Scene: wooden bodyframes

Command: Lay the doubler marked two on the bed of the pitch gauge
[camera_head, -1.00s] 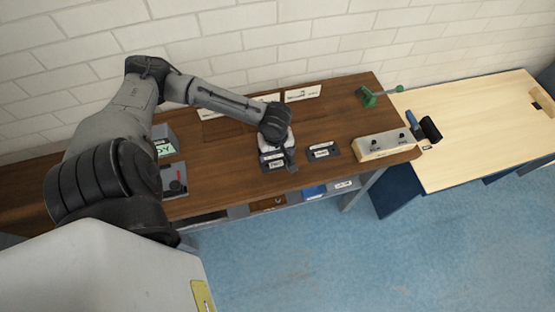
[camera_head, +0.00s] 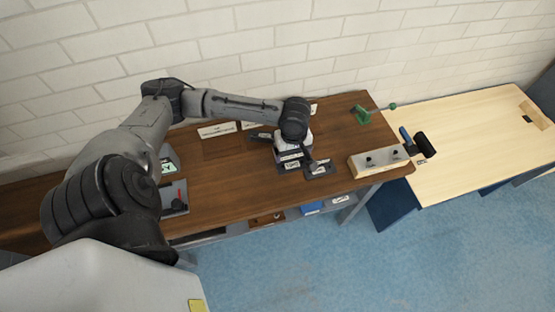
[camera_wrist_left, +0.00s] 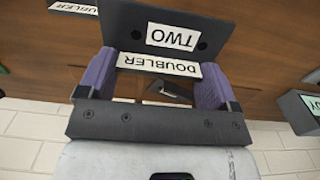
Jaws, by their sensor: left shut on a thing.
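My left gripper (camera_head: 291,156) is shut on the doubler marked two (camera_head: 292,166), a dark plate. In the left wrist view the plate (camera_wrist_left: 130,28), with its TWO and DOUBLER labels, sits across the purple fingers of the gripper (camera_wrist_left: 158,68). The plate is over the brown bench; its exact height is unclear. No object is legibly marked as the pitch gauge. My right gripper is not in view.
Another dark labelled plate (camera_head: 319,169) lies just right of the held one. A pale block with two black knobs (camera_head: 378,161) stands at the bench's right end, with a green clamp (camera_head: 362,116) behind. White cards (camera_head: 217,130) line the back. Bare bench lies left of the gripper.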

